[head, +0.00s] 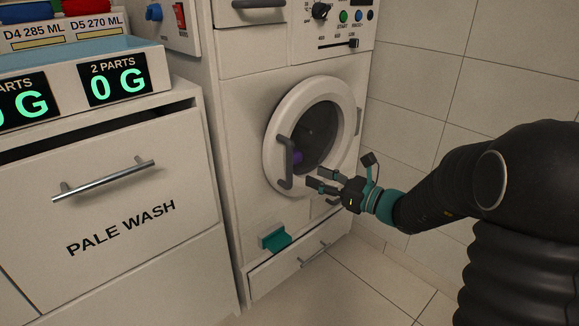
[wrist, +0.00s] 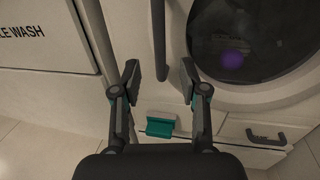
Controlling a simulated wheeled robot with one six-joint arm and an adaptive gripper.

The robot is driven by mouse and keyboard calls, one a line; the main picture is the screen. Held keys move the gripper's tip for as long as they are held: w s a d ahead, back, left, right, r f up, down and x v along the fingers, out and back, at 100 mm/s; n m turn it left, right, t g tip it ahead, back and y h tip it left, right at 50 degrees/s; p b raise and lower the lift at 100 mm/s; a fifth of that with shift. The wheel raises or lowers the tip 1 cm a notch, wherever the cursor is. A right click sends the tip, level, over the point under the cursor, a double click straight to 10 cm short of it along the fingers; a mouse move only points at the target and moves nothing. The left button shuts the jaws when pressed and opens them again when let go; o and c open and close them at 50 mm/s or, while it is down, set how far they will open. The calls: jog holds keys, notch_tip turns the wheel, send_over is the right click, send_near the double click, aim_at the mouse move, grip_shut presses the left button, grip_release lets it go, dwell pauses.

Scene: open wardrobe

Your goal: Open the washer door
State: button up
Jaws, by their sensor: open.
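The washer door (head: 275,127) is a round white ring with dark glass, and it looks shut against the white washer front. Its grey vertical handle (head: 285,162) is on the left side of the ring. In the wrist view the handle (wrist: 158,40) runs down from the top, ahead of the fingers and between their lines. My gripper (head: 312,180) is open and empty, just right of the handle's lower end in the head view. In the wrist view my gripper (wrist: 160,80) has its two fingers apart, with nothing between them. A purple item shows behind the glass.
A teal tab (head: 275,238) sticks out low on the washer, above a bottom drawer (head: 295,262) with a bar handle. A cabinet drawer (head: 110,190) marked PALE WASH stands at the left. A tiled wall (head: 410,110) is at the right, and the floor (head: 370,285) in front is clear.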

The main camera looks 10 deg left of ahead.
aim_at(289, 183)
jog(key=x, duration=0.9)
jog(key=shift+a, duration=0.25)
grip_shut()
